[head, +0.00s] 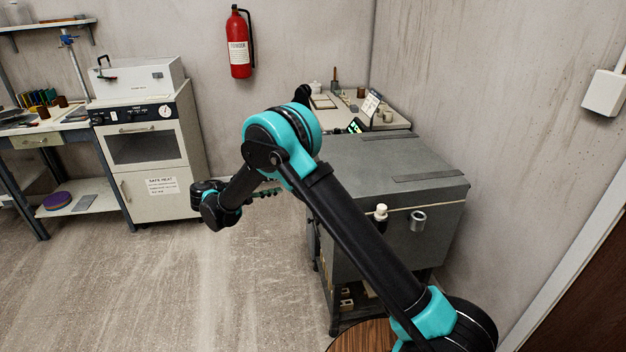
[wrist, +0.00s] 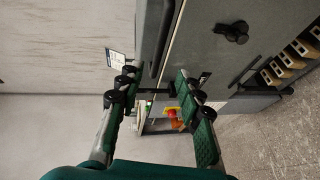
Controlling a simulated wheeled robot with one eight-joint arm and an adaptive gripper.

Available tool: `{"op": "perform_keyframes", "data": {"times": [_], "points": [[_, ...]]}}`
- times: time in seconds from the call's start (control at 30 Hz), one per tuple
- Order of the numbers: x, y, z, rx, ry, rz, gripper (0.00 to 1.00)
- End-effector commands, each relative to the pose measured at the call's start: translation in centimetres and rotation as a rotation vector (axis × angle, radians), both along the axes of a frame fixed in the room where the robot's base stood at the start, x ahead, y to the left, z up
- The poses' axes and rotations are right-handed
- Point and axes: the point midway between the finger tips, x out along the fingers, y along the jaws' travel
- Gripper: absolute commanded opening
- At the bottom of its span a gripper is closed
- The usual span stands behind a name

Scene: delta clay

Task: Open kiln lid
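The grey kiln (head: 425,230) is a large metal chest on a stand, right of centre in the head view. Its flat lid (head: 375,155) lies down, shut. In the wrist view, turned sideways, the kiln body (wrist: 205,45) fills the upper middle, with a dark bar like a handle (wrist: 164,40) along the lid edge and a round black fitting (wrist: 236,32). My gripper (head: 270,192) is left of the kiln, pointing toward its side. In the wrist view my gripper (wrist: 158,92) is open, with nothing between its fingers. My arm hides part of the kiln.
A white oven (head: 150,150) stands left against the wall, beside a workbench (head: 40,125). A cluttered table (head: 395,118) is behind the kiln. Bricks (wrist: 290,60) sit on the shelf below. A red and yellow part (wrist: 173,115) shows beyond my fingers. The left floor is clear.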

Motion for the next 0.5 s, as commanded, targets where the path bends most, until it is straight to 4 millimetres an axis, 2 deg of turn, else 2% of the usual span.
{"op": "perform_keyframes", "data": {"times": [0.5], "points": [[6.4,-8.0,-1.9,0.001,0.001,-0.002,0.36]]}}
